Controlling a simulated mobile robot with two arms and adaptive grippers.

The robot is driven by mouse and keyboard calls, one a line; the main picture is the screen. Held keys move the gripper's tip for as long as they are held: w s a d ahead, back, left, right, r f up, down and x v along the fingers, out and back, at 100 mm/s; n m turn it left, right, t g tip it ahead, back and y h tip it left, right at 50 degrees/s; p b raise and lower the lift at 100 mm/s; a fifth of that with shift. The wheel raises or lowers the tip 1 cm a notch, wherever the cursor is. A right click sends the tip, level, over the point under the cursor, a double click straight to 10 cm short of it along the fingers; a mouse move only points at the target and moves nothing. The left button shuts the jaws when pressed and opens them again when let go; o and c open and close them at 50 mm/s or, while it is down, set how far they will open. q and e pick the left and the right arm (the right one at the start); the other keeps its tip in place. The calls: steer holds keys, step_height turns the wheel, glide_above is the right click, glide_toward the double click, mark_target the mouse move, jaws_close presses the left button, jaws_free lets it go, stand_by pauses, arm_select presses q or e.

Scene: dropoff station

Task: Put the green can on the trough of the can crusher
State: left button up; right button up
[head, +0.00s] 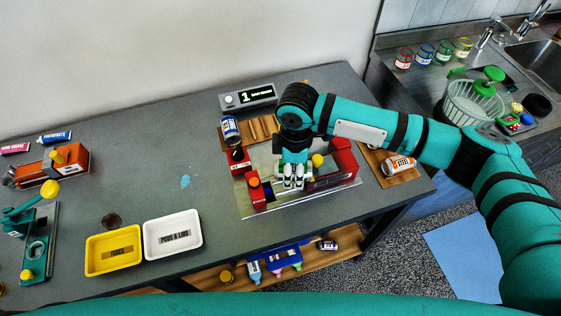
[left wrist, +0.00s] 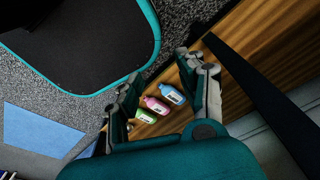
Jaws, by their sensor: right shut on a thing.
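I cannot tell whether the can touches the trough. My left gripper (left wrist: 163,97) shows in the left wrist view, its fingers apart and empty, over the lower shelf. The left gripper is not seen in the head view.
An orange can (head: 399,165) lies on a board at right. A yellow tray (head: 97,267) and white tray (head: 190,218) sit at left.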

mark_target(280, 188)
arm_select(q)
steer(key=s+a, duration=0.4)
arm_select(e)
steer(key=a+n, duration=0.1)
steer(key=a+f+n, duration=0.1)
steer(key=w+a+n, duration=0.1)
steer(key=n, duration=0.1)
steer(key=shift+a+f, duration=0.15)
steer(key=shift+f, duration=0.05)
steer(key=shift+f+b, duration=0.3)
steer(key=shift+f, duration=0.1)
step_height(280, 188, down, 4)
steer(key=b, duration=0.4)
steer(key=shift+r, duration=0.1)
steer(key=shift+f, duration=0.45)
arm_select(q)
steer(key=shift+w+d+f, duration=0.2)
steer(key=shift+d+f, duration=0.1)
steer(key=shift+f, duration=0.5)
steer(key=shift+w+d+f, duration=0.2)
steer(key=shift+d+f, duration=0.05)
steer(key=shift+f, duration=0.6)
steer(key=shift+w+d+f, duration=0.2)
steer(key=shift+d+f, duration=0.1)
steer(key=shift+f, duration=0.5)
arm_select(e)
steer(key=shift+f, duration=0.3)
